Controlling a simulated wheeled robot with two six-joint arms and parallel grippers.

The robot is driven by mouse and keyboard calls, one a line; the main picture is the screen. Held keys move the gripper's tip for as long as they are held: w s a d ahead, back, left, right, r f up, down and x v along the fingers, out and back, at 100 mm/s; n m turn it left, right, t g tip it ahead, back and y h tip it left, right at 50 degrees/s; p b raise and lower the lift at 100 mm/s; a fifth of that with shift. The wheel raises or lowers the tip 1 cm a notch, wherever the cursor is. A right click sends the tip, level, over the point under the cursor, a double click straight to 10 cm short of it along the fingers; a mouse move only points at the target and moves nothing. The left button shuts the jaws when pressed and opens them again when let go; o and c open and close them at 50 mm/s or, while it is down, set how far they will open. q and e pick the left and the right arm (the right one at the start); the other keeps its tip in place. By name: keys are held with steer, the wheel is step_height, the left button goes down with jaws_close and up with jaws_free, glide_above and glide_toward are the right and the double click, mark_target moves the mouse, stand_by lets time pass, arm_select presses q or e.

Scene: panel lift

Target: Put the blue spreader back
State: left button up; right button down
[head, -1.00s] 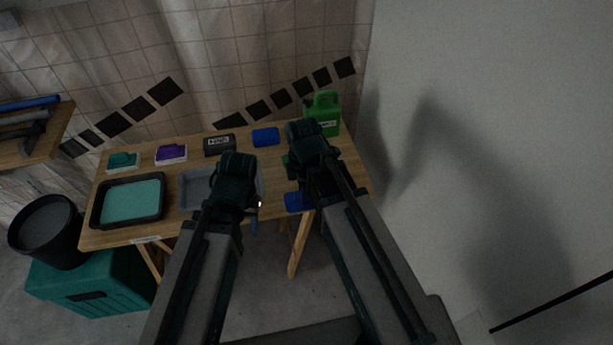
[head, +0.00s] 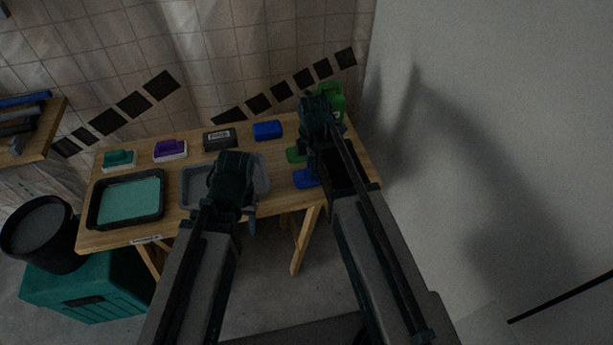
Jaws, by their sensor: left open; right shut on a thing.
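A blue spreader (head: 305,178) shows as a flat blue piece just left of my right arm, over the right part of the wooden table (head: 160,228). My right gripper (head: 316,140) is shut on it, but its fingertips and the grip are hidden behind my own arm. I cannot tell whether the spreader touches the table. My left gripper (head: 232,175) is open, over the grey tray (head: 189,196); its fingertips are hard to make out.
A black tray with teal contents (head: 92,213) is at table left. Teal (head: 119,159) and purple (head: 170,149) pieces, a dark labelled box (head: 219,140) and a blue block (head: 267,130) line the back. A green jug (head: 337,98) and green piece (head: 294,155) are at right.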

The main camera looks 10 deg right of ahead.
steer(key=shift+f, duration=0.6)
arm_select(q)
steer(key=shift+a+f, duration=0.25)
steer(key=shift+f, duration=0.25)
arm_select(e)
steer(key=shift+d+r, duration=0.1)
arm_select(q)
steer(key=shift+f, duration=0.1)
arm_select(e)
steer(key=c, duration=1.1)
jaws_free()
steer(key=shift+f, duration=0.2)
steer(key=o, duration=0.4)
steer(key=shift+o, duration=0.2)
steer(key=shift+r, duration=0.1)
